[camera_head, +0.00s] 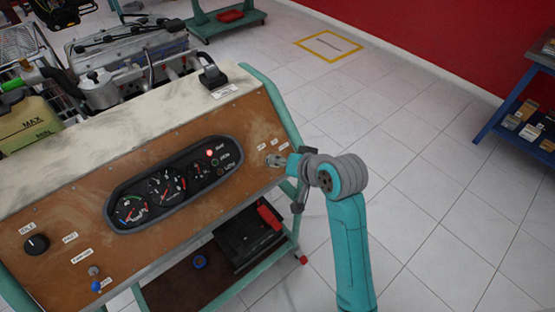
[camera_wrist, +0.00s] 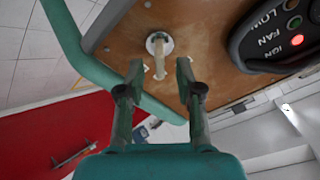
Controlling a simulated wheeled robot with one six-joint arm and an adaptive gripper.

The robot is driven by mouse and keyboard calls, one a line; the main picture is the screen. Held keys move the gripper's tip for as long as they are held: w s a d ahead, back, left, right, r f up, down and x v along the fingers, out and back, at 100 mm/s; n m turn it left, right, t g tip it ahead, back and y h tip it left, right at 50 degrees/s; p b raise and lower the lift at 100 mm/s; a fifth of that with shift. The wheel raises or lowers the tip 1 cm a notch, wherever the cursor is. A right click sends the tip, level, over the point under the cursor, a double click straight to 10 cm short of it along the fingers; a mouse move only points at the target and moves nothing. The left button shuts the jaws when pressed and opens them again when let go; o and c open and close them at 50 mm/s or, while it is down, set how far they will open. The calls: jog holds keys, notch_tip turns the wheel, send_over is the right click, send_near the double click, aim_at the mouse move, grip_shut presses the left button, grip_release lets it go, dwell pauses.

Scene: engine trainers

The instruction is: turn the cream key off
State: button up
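The cream key (camera_wrist: 160,64) sticks out of a round metal lock (camera_wrist: 153,40) in the brown panel (camera_wrist: 195,30). In the wrist view my gripper (camera_wrist: 160,70) is open, one fingertip on each side of the key, with a gap showing on both sides. In the head view my gripper (camera_head: 283,160) is at the right end of the panel (camera_head: 85,260), close to its face. There the gripper covers much of the key and lock, so the key's angle is hard to tell.
The gauge cluster (camera_head: 175,183) sits left of my gripper; its red lamp (camera_wrist: 297,40) by IGN is lit. A teal frame rail (camera_wrist: 70,40) runs beside the panel edge. A dark knob (camera_head: 36,243) and a blue-tipped switch (camera_head: 95,284) are far left. Open floor lies right.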

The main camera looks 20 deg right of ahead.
jog(key=shift+x, duration=1.75)
grip_shut()
